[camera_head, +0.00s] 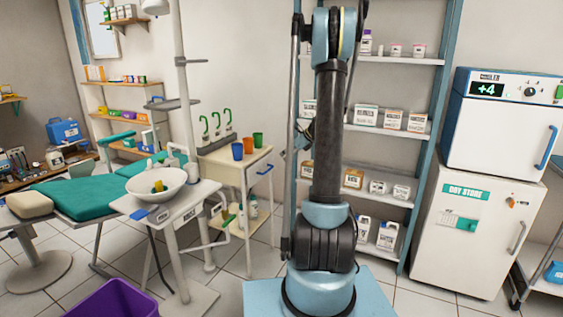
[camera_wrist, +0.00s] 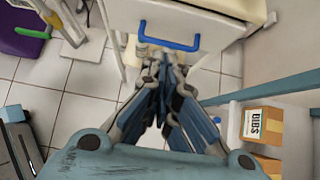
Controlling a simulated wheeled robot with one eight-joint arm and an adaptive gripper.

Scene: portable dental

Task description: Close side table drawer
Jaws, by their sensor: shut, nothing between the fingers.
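The side table (camera_head: 236,166) is cream-coloured and stands left of my arm in the head view. Its drawer has a blue bar handle (camera_head: 265,169) on the side facing right. In the wrist view the pale drawer front (camera_wrist: 205,35) is at the top, with the blue handle (camera_wrist: 168,43) across it. How far the drawer stands out is hard to tell. My gripper (camera_wrist: 160,75) is shut and empty, its dark fingers pointing toward the area just below the handle. No contact with the handle shows.
Blue, orange and green cups (camera_head: 237,151) stand on the side table's top. A blue-framed shelf (camera_head: 385,133) with boxes is behind my arm; one box (camera_wrist: 262,126) shows close at the wrist view's right. The sink (camera_head: 156,184) is to the left. Tiled floor between is clear.

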